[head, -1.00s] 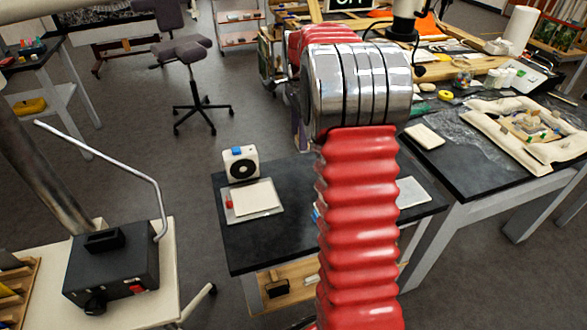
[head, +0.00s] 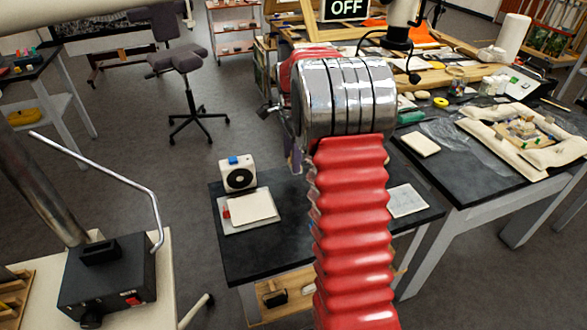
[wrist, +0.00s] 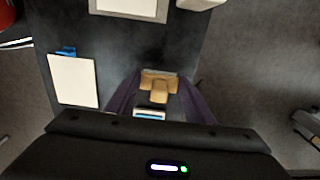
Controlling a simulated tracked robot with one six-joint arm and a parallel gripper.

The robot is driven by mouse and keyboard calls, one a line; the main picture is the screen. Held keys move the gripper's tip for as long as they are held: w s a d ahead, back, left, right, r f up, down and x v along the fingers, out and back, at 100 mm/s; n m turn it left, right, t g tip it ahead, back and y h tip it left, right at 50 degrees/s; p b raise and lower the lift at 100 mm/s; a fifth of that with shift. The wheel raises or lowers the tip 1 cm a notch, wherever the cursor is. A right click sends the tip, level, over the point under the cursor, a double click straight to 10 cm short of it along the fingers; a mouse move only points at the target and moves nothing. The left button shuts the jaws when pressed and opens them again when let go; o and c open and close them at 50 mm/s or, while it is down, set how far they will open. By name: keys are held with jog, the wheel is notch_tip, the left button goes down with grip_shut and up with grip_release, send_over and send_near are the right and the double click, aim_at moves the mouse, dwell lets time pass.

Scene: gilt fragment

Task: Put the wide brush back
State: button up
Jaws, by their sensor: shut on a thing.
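My gripper (wrist: 160,98) shows in the wrist view, its two purple fingers on either side of a tan wooden piece, which looks like the wide brush (wrist: 158,90). The fingers are shut on it, above the dark top of a small table (wrist: 115,45). A small white and blue item (wrist: 150,114) shows just below the brush in the picture; I cannot tell whether it is part of it. In the head view my red arm hides most of the gripper, and only a purple finger (head: 294,158) shows at its left. The brush is hidden there.
On the small table (head: 240,255) stand a white box with a black disc (head: 238,174) and a pale pad on a tray (head: 249,209). A white sheet (head: 407,200) lies at its right. A cluttered workbench (head: 460,180) is at the right. A dark control box (head: 108,275) stands at the left.

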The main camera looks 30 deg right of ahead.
jog(key=shift+f, duration=2.5)
jog(key=shift+f, duration=0.1)
jog(key=o, duration=1)
jog(key=shift+c, duration=0.2)
notch_tip(320, 180, up, 12)
jog(key=shift+r, duration=0.15)
jog(key=shift+a, duration=0.1)
